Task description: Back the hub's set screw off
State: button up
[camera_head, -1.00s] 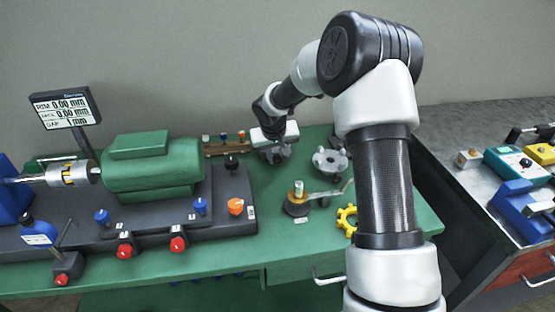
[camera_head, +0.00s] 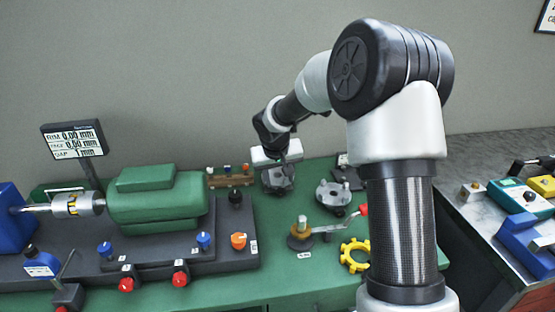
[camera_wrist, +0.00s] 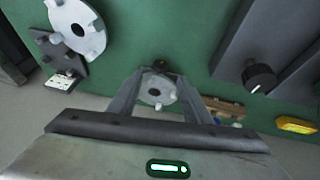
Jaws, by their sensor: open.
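A grey lobed coupling hub (camera_head: 278,181) stands on the green bench under my gripper (camera_head: 277,164) in the head view. The wrist view shows this hub (camera_wrist: 157,90) between my two spread fingers (camera_wrist: 160,74), with a small dark brass-toned piece (camera_wrist: 159,64) at its far edge; I cannot tell if that is the set screw. The gripper is open and holds nothing. Contact with the hub cannot be made out. A second grey hub (camera_head: 333,194) lies to the right and also shows in the wrist view (camera_wrist: 75,25).
A crank-like tool with a red tip (camera_head: 364,210) and a yellow spider (camera_head: 354,254) lie right of centre. A wooden rack (camera_head: 230,177) stands just left of the gripper. The green motor (camera_head: 157,203) on its dark base fills the left. A readout display (camera_head: 73,141) stands behind.

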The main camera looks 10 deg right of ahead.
aim_at(282, 190)
jog(key=p+v, duration=0.1)
jog(key=v, duration=0.9)
jog(key=shift+c, duration=1.3)
jog(key=shift+d+f, duration=0.2)
jog(key=shift+d, duration=0.1)
jog(key=shift+c, duration=0.3)
jog(key=d+y, duration=0.4)
jog(key=d, duration=0.1)
jog(key=shift+m, duration=0.4)
jog(key=x, duration=0.5)
jog(key=b+x, duration=0.1)
jog(key=x, duration=0.5)
jog(key=d+b+x, duration=0.1)
jog(key=x, duration=0.5)
jog(key=shift+f, duration=0.25)
